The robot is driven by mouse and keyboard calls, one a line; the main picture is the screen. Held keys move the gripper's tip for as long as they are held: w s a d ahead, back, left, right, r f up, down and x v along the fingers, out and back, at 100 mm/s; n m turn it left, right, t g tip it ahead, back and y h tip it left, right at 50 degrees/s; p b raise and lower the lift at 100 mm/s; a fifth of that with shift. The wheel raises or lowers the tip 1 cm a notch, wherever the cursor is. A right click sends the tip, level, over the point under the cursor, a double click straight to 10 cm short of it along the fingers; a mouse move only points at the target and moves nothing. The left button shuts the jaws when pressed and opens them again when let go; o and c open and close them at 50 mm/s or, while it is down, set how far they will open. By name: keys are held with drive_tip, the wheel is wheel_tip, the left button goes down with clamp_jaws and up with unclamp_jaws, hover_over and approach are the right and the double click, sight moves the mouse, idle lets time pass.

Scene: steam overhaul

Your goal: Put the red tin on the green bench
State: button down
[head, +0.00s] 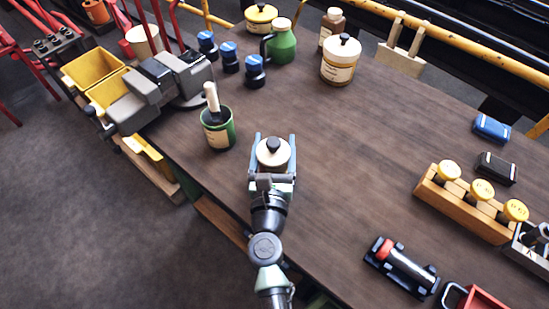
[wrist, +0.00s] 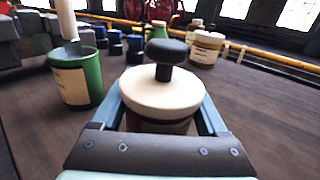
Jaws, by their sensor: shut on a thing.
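The red tin (head: 272,153) has a cream lid with a black knob. In the wrist view the tin (wrist: 163,95) fills the middle, upright, and only a strip of its dark red body shows below the lid. My gripper (head: 272,145) is shut on it, with one blue finger on each side. The green bench (head: 345,150) has a brown wooden top, with green showing along its near side. The tin is over the bench top near its left edge. I cannot tell whether its base touches the wood.
A green pot with a brush (head: 218,128) stands left of the tin. Blue-capped bottles (head: 230,57), a green jug (head: 282,42) and a cream-labelled tin (head: 340,62) stand farther back. A wooden rack (head: 462,208) is at right. The bench middle is clear.

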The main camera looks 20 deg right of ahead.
drive_tip(key=shift+w+f+b, duration=0.1)
drive_tip(key=shift+f+b, duration=1.3)
drive_tip(key=shift+f, duration=0.3)
drive_tip(key=shift+f, duration=0.2)
unclamp_jaws()
